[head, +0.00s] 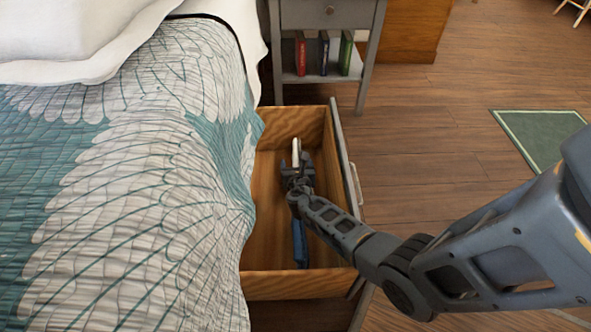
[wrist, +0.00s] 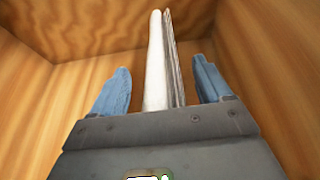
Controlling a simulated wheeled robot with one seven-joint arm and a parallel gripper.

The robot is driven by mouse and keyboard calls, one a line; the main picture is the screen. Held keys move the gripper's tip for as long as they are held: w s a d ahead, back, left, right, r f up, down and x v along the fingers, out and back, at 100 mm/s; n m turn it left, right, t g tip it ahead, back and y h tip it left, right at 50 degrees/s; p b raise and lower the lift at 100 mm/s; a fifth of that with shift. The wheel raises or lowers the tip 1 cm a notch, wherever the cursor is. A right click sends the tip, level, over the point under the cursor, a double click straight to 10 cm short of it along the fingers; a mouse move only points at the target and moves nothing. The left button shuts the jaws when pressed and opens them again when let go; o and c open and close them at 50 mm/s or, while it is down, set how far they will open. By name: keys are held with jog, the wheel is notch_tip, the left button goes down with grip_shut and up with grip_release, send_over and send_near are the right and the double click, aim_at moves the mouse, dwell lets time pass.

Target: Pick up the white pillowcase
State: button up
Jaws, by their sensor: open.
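The white pillowcase (head: 296,150) appears as a narrow pale upright shape inside the open under-bed drawer (head: 293,284). In the wrist view the white piece (wrist: 155,65) stands between my two blue-grey fingers, beside a thin grey-brown layered piece (wrist: 175,65). My gripper (head: 298,172) is down in the drawer and points toward its far end. In the wrist view my gripper (wrist: 162,75) is open, with visible gaps between each finger and the pieces. The lower part of the white piece is hidden behind the gripper body.
A blue item (head: 300,243) lies in the near part of the drawer, partly under my arm. The bed (head: 130,180) with its patterned quilt borders the drawer on the left. A grey nightstand (head: 325,14) with books stands behind it.

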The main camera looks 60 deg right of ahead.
jog(key=shift+c, duration=0.3)
grip_shut()
dwell(0.5)
